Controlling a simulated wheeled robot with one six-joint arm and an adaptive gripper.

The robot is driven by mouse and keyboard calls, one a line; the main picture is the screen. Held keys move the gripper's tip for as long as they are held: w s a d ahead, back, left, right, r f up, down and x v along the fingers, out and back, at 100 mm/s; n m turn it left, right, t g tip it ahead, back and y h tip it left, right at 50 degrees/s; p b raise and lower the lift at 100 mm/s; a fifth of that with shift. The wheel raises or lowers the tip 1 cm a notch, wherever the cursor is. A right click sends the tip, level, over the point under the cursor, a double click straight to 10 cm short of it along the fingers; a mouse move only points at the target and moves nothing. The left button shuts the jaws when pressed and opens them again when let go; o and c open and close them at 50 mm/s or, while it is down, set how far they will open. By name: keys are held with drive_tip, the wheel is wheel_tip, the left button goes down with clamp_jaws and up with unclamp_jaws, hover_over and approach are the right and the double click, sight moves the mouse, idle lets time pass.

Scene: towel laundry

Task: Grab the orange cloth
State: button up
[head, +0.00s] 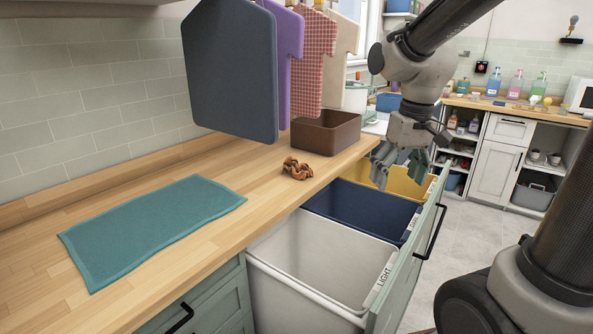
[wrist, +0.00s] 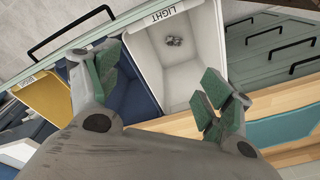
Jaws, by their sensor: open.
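The orange cloth (head: 297,168) is a small crumpled orange-brown bundle on the wooden counter, near its front edge. It does not show in the wrist view. My gripper (head: 401,168) is open and empty, above the pulled-out bin drawer, to the right of the cloth and apart from it. In the wrist view its green-padded fingers (wrist: 160,88) are spread wide over the bins.
The drawer holds a white bin (head: 300,262) labelled LIGHT, a navy bin (head: 362,212) and a yellow bin (head: 403,184). A small grey crumpled thing (wrist: 173,41) lies in the white bin.

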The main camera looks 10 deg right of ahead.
drive_tip(key=w+a+f+n, duration=0.1)
drive_tip(key=w+a+f, duration=0.2)
drive_tip(key=w, duration=0.6)
drive_tip(key=w+a+f+n+y, duration=0.1)
drive_tip(key=w+a+f+n, duration=0.1)
drive_tip(key=w+a, duration=0.3)
drive_tip(key=w+a+f+n, duration=0.1)
drive_tip(key=w+a+f, duration=0.3)
drive_tip(key=w, duration=1)
drive_tip(key=shift+w+a+f+n+t+y, duration=0.1)
drive_tip(key=shift+f+n+t+y, duration=0.25)
drive_tip(key=shift+f, duration=0.2)
wheel_tip(320, 180, up, 4)
drive_tip(key=n+t, duration=0.2)
hover_over(298, 163)
drive_tip(key=s+d, duration=0.2)
drive_tip(key=s, duration=0.1)
drive_tip(key=shift+w+y, duration=0.25)
drive_tip(key=shift+y, duration=0.2)
drive_tip(key=shift+a+n, duration=0.15)
drive_tip(key=shift+n, duration=0.1)
drive_tip(key=shift+w+f, duration=0.1)
drive_tip(key=shift+f, duration=0.1)
drive_tip(key=x, duration=0.7)
drive_tip(key=shift+w+f, duration=0.1)
drive_tip(key=shift+w, duration=0.05)
drive_tip(key=c, duration=1.1)
